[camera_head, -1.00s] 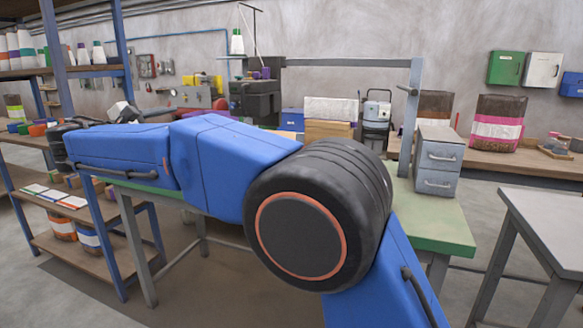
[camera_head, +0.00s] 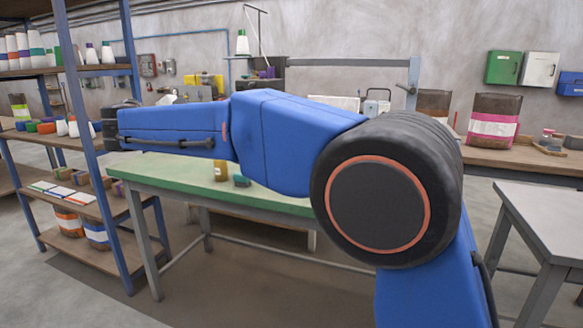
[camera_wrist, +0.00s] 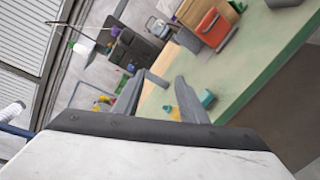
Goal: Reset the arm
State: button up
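My blue arm (camera_head: 290,125) stretches across the head view, from a large black joint (camera_head: 378,205) at the lower right to its dark wrist end (camera_head: 112,125) by the shelf at the left. My gripper is not discernible in the head view. In the wrist view my gripper (camera_wrist: 160,82) shows two grey fingers standing apart, with nothing held between them. The green-topped table (camera_head: 150,170) lies behind and below the arm.
A yellow-brown jar (camera_head: 221,171) and a small teal block (camera_head: 242,181) stand on the table. A blue-framed shelf (camera_head: 92,160) with several goods is close to the wrist end at the left. A grey table (camera_head: 545,210) stands at the right.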

jog(key=s+d+f+m+g, duration=0.2)
jog(key=d+f+g, duration=0.1)
jog(key=d, duration=1.1)
jog(key=s+d+f+m+g, duration=0.2)
jog(key=d+f+m, duration=0.1)
jog(key=d, duration=1.2)
jog(key=s+d+f+m+g+y, duration=0.1)
jog(key=s+d+f+m+g, duration=0.1)
jog(key=s+d+f, duration=0.35)
jog(key=s+d+f+m+g+y, duration=0.1)
jog(key=s+d+f+m+g, duration=0.15)
jog(key=s+d, duration=0.5)
jog(key=s+d+f+m+y, duration=0.2)
jog(key=s+d+f+m, duration=0.2)
jog(key=s+f, duration=0.5)
jog(key=s+d+f+m+y, duration=0.3)
jog(key=s+f, duration=0.6)
jog(key=s, duration=0.4)
jog(key=shift+s+d+m, duration=0.35)
jog(key=shift+d+m, duration=0.5)
jog(key=shift+m, duration=0.1)
jog(key=shift+g, duration=0.25)
